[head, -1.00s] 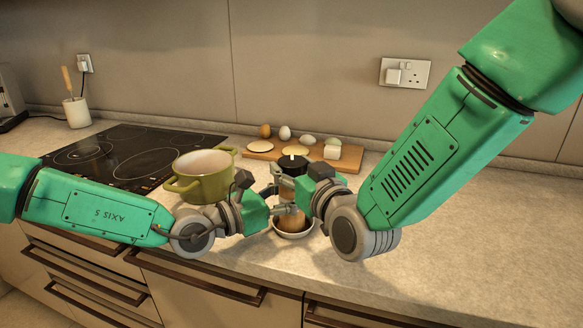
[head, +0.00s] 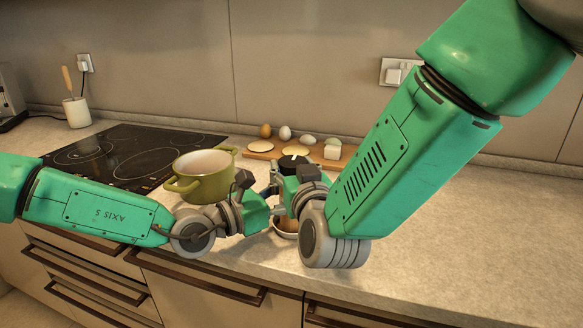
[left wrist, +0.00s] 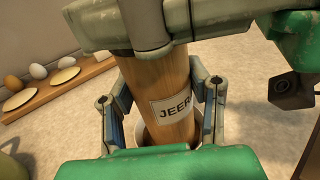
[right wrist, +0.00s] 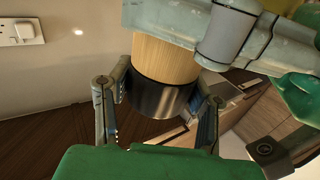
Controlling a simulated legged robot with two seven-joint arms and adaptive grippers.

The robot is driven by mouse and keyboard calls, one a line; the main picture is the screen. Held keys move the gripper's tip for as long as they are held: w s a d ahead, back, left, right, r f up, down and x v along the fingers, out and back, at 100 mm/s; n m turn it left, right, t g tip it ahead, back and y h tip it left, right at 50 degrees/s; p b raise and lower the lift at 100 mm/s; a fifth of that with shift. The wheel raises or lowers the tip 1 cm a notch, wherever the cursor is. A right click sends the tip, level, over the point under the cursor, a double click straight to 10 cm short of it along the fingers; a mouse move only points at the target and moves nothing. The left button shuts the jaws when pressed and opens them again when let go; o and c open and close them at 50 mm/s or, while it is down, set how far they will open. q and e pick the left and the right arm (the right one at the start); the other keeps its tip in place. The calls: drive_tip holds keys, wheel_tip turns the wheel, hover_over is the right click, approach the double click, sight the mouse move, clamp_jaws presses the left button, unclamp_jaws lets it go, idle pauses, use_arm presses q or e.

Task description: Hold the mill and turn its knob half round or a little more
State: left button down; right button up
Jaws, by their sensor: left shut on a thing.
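The mill has a light wooden body with a "JEER" label, seen in the left wrist view (left wrist: 170,75). Its black knob shows in the right wrist view (right wrist: 160,97). My left gripper (left wrist: 165,95) is shut on the wooden body below the top. My right gripper (right wrist: 160,95) is above it, with one finger on each side of the knob; whether the fingers press on it is unclear. In the head view both grippers hide most of the mill; the black top (head: 292,162) and part of its base show. The base stands in a shallow pale dish (head: 286,234).
A green pot (head: 203,185) stands close to my left gripper, beside the black hob (head: 110,150). Behind the mill lies a wooden board (head: 262,155) with eggs, pale round slices and a white block. The counter at right (head: 470,220) is clear.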

drive_tip(key=o, duration=0.5)
drive_tip(key=shift+c, duration=0.2)
drive_tip(key=shift+s, duration=0.15)
drive_tip(key=v, duration=1.1)
drive_tip(key=shift+s, duration=0.3)
